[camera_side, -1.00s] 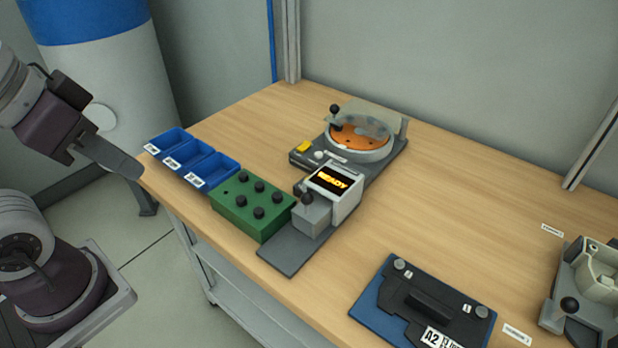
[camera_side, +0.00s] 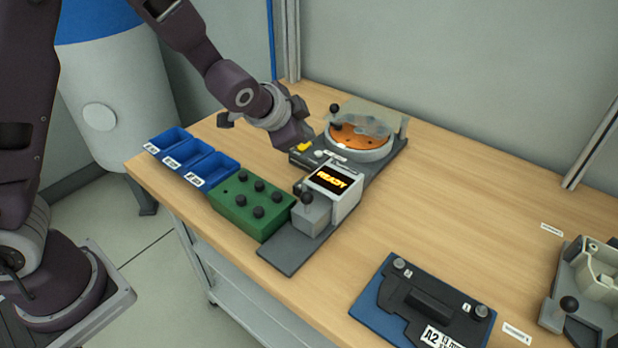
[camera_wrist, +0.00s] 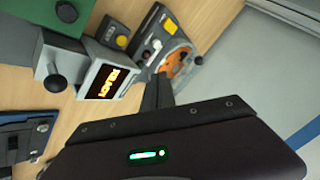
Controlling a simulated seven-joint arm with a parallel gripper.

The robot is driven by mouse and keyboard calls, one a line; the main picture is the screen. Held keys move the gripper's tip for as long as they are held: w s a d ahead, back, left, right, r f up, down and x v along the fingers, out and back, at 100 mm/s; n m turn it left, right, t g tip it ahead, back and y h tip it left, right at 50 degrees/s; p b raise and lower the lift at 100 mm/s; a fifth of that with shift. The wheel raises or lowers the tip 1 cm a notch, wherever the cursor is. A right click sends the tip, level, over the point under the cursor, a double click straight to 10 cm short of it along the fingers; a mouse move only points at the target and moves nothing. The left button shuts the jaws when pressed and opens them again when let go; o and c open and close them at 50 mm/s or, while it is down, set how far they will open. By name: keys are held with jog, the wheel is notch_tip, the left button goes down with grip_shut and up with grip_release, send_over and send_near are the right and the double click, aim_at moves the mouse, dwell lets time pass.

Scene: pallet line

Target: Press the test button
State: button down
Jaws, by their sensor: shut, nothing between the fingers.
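The test station has a box with a lit READY display (camera_side: 335,181) and, behind it, a dark base with a yellow button (camera_side: 304,147) and a pale round knob (camera_side: 319,154). No label tells me which is the test button. In the wrist view the yellow button (camera_wrist: 121,40) and the display (camera_wrist: 108,82) are both clear. My gripper (camera_side: 297,146) is over the left back of the station, close to the yellow button; contact cannot be told. Its fingers (camera_wrist: 158,88) look shut together and empty in the wrist view.
A round fixture with an orange disc (camera_side: 350,142) and a clear cover stands behind the station. A green box (camera_side: 236,208) with black knobs and blue bins (camera_side: 213,169) lie left. A black A2 plate (camera_side: 450,303) lies front right. The table's right middle is clear.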

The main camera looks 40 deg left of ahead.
jog(key=shift+w+f, duration=0.15)
jog(key=shift+f, duration=0.05)
jog(key=shift+f, duration=4.4)
jog(key=shift+f, duration=0.4)
jog(key=shift+f, duration=0.45)
jog(key=shift+r, duration=0.85)
